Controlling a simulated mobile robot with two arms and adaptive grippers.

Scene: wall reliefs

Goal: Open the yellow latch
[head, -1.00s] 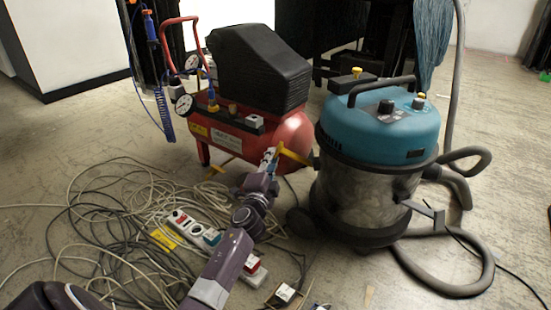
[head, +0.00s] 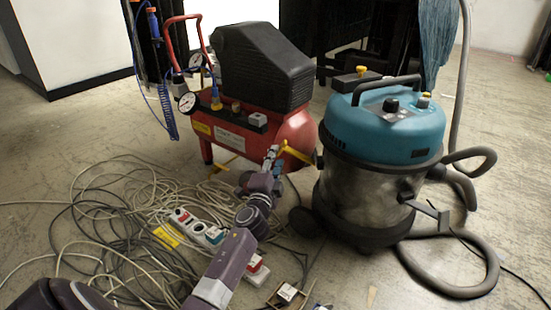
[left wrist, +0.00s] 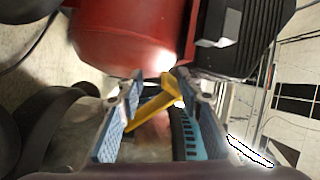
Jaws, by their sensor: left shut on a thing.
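The yellow latch (head: 295,153) sticks out from the left side of the blue-topped vacuum cleaner (head: 385,135), just below its lid. My left gripper (head: 274,154) reaches up to the latch from the lower left. In the left wrist view the yellow latch (left wrist: 157,103) lies slanted between the two fingers of my left gripper (left wrist: 155,90), which are shut on it. The vacuum's body and part of its blue lid show behind the fingers there. My right gripper is in neither view.
A red air compressor (head: 295,131) with a black cover stands close behind the latch. Tangled cables (head: 110,235) and power strips (head: 195,228) cover the floor at the left. A grey hose (head: 450,285) loops on the floor at the right.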

